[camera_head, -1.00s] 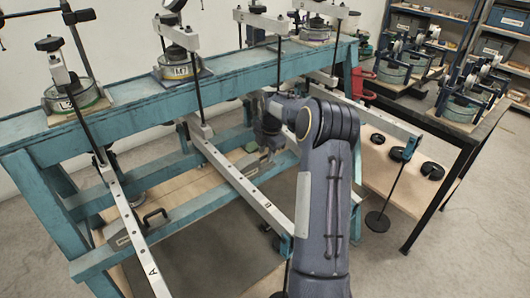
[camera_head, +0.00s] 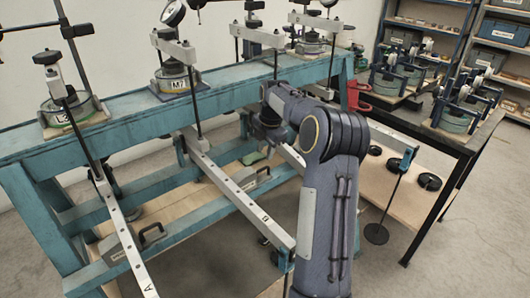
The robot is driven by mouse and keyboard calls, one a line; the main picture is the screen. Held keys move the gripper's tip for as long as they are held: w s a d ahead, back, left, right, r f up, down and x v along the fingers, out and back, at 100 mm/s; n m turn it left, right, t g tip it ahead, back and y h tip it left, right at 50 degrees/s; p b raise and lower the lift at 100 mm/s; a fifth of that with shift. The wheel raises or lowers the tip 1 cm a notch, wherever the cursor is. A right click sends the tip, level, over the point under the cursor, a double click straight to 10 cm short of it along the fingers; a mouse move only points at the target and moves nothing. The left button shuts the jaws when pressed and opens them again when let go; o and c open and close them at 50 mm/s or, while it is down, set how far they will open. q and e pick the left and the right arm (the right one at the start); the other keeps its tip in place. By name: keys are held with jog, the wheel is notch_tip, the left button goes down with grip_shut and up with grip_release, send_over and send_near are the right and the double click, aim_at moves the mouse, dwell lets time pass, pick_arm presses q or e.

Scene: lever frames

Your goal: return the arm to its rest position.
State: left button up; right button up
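My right arm (camera_head: 330,210) rises from the bottom, bends at a dark elbow and reaches back to the left over the lever frame. Its wrist and gripper (camera_head: 272,137) hang near the teal front rail, above and right of the lever marked B (camera_head: 240,205). The gripper is small, dark and partly hidden by its own arm, so I cannot tell its finger opening or see anything held. My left gripper is out of view.
The teal lever frame (camera_head: 130,107) carries round instruments, including one marked M7 (camera_head: 178,82). Lever A (camera_head: 125,240) runs toward the front left. A dark side table (camera_head: 450,145) holds more devices. Black discs (camera_head: 429,181) lie on a lower board at right.

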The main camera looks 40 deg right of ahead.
dwell(0.4)
jog(key=s+a+r+m+t+y, duration=0.1)
jog(key=s+a+r+m, duration=0.25)
jog(key=a, duration=0.35)
jog(key=s+a+r+m+t, duration=0.1)
jog(key=s+a+r+m, duration=0.15)
jog(key=s+a, duration=0.3)
jog(key=s+a+r+m+y, duration=0.1)
jog(key=s+a+r+m, duration=0.15)
jog(key=a, duration=0.55)
jog(key=s+a+f+m+y, duration=0.1)
jog(key=s+a+f+m, duration=0.2)
jog(key=s+a+m, duration=0.2)
jog(key=s+a+f+m+t+y, duration=0.1)
jog(key=s+a+f+m, duration=0.3)
jog(key=s+a, duration=0.4)
jog(key=shift+s+m, duration=0.55)
jog(key=shift+s, duration=0.7)
